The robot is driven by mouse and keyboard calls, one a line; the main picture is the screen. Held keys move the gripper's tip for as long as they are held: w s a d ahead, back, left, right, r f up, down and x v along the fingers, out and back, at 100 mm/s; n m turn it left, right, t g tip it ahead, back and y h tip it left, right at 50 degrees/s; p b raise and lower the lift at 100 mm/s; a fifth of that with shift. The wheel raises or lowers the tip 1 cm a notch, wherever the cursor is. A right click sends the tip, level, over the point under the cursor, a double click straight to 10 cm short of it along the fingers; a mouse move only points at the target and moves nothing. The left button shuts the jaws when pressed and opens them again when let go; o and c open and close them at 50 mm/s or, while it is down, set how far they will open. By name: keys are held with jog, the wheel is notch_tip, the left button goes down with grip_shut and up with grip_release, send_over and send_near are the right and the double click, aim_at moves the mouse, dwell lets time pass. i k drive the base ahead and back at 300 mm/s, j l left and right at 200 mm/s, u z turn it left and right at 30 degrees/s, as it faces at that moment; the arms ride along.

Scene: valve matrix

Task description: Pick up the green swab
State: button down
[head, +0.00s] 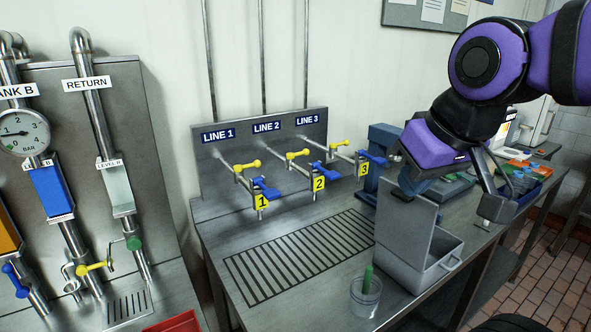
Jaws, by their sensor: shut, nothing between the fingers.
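The green swab (368,278) stands upright in a clear cup (364,300) near the front edge of the steel bench (310,307). Its lower part shows only dimly through the cup. My gripper (412,187) is shut and empty. In the picture it is above and to the right of the swab, well apart from it, over the top of a grey bin. Its fingers are partly hard to make out against my wrist.
A grey bin (418,272) with a tall back plate stands right beside the cup. Behind are the yellow and blue valves of lines 1, 2 and 3 (318,183). The slotted drain (300,256) is clear. A blue tray (525,190) holds items at right.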

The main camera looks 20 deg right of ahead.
aim_at(368, 271)
jog(key=k+l+u, duration=0.1)
jog(key=k+l, duration=0.15)
jog(key=k, duration=0.2)
jog(key=k+l+u, duration=0.15)
jog(key=k, duration=0.25)
jog(key=k+l+u, duration=0.1)
jog(key=k+l, duration=0.2)
jog(key=k, duration=0.15)
